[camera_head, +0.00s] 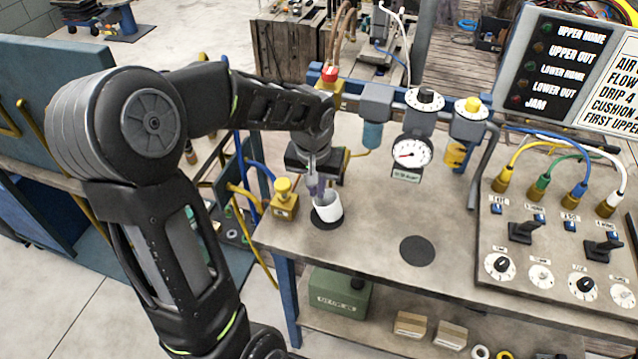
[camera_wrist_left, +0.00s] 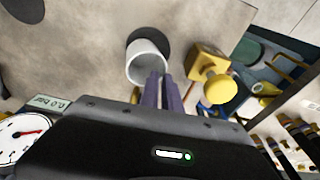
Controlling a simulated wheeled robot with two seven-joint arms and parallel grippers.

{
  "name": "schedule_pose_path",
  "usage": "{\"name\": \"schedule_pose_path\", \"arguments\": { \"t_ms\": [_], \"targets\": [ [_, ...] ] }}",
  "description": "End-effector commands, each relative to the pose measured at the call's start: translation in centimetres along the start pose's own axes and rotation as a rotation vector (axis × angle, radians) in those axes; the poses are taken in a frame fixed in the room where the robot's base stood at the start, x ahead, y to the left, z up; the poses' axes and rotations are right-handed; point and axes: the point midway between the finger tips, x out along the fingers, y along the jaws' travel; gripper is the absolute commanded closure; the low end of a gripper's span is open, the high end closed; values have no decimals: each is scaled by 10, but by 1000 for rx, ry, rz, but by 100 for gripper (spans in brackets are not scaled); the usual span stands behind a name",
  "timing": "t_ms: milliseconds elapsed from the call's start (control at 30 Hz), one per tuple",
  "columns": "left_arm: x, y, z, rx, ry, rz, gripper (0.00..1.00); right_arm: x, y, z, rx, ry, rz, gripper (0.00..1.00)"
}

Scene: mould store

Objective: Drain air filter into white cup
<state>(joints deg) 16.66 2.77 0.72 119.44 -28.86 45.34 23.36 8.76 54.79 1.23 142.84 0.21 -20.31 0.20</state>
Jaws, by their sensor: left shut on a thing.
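The white cup (camera_head: 328,208) is at a black round pad (camera_head: 329,224) on the bench's left part; I cannot tell if its base touches the pad. My left gripper (camera_head: 317,190) reaches down to it, its fingers close together at the cup's rim, shut on it. In the left wrist view the cup (camera_wrist_left: 148,64) shows beyond the fingertips (camera_wrist_left: 163,82), its mouth towards the camera. The air filter, with a blue-green bowl (camera_head: 372,135), hangs behind, up and right of the cup. My right gripper is out of view.
A yellow valve (camera_head: 284,205) stands close left of the cup. A pressure gauge (camera_head: 411,151) and a yellow-topped unit (camera_head: 469,118) are right of the filter. Another black pad (camera_head: 417,250) lies bare on the open bench. A control panel (camera_head: 560,220) fills the right.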

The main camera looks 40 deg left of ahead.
Motion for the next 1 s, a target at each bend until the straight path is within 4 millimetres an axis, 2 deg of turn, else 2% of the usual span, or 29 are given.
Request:
{"name": "schedule_pose_path", "arguments": {
  "t_ms": [33,200,533,667,733,1000],
  "targets": [
    [3,2,5,2,-16,2,100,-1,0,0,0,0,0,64],
    [-10,2,2,3,-13,3,100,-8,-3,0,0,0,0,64],
    [-12,2,0,2,-5,2,100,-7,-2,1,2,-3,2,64],
    [-21,2,-6,4,-10,4,100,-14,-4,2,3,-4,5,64],
    [-18,2,5,4,-8,4,100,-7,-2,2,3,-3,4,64],
    [-26,1,56,3,-5,4,100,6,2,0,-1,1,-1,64]
  ]
}}
